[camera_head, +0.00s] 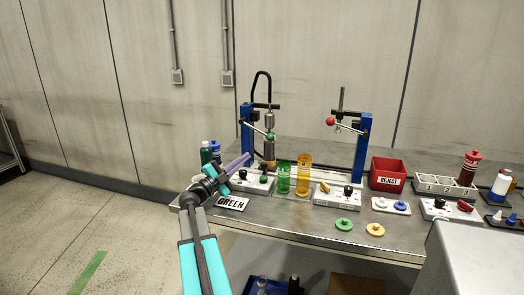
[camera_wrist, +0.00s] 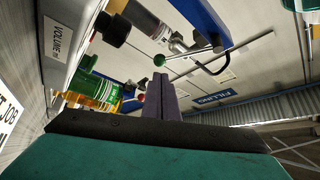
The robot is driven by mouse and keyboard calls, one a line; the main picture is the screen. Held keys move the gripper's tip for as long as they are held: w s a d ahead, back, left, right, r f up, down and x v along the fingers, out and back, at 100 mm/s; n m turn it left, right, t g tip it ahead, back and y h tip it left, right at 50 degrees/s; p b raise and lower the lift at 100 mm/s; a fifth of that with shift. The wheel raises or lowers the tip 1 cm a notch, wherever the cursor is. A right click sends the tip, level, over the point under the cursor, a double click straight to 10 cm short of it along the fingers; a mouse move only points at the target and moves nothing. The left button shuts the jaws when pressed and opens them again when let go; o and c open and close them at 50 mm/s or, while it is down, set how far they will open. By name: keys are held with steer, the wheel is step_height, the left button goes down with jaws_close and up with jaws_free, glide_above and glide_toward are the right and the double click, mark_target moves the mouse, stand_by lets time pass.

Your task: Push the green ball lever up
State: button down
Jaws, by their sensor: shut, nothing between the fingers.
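The green ball (camera_head: 270,137) is on the end of a thin lever on the left blue pump stand (camera_head: 247,130). In the wrist view the green ball (camera_wrist: 159,60) shows just beyond my fingertips, with its metal lever running to the right. My gripper (camera_head: 248,156) is shut and empty, its purple fingers together. In the head view its tips are left of and a little lower than the ball. In the wrist view the fingertips (camera_wrist: 164,76) appear close to the ball, with a visible gap; I cannot tell the depth.
A green cup (camera_head: 284,178) and an orange cup (camera_head: 303,181) stand right of my gripper. A second blue stand (camera_head: 362,145) has a red ball lever (camera_head: 331,121). A red reject bin (camera_head: 388,173) is farther right. Bottles (camera_head: 206,153) stand behind my wrist.

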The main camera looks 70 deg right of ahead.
steer(key=shift+d, duration=0.15)
stand_by(0.3)
steer(key=p+x, duration=0.1)
steer(key=x, duration=0.8)
steer(key=shift+s+d+r, duration=0.2)
steer(key=shift+s+d, duration=0.05)
steer(key=shift+d, duration=0.05)
steer(key=shift+w, duration=0.1)
steer(key=shift+w+a, duration=0.1)
steer(key=shift+a, duration=0.05)
steer(key=shift+r, duration=0.15)
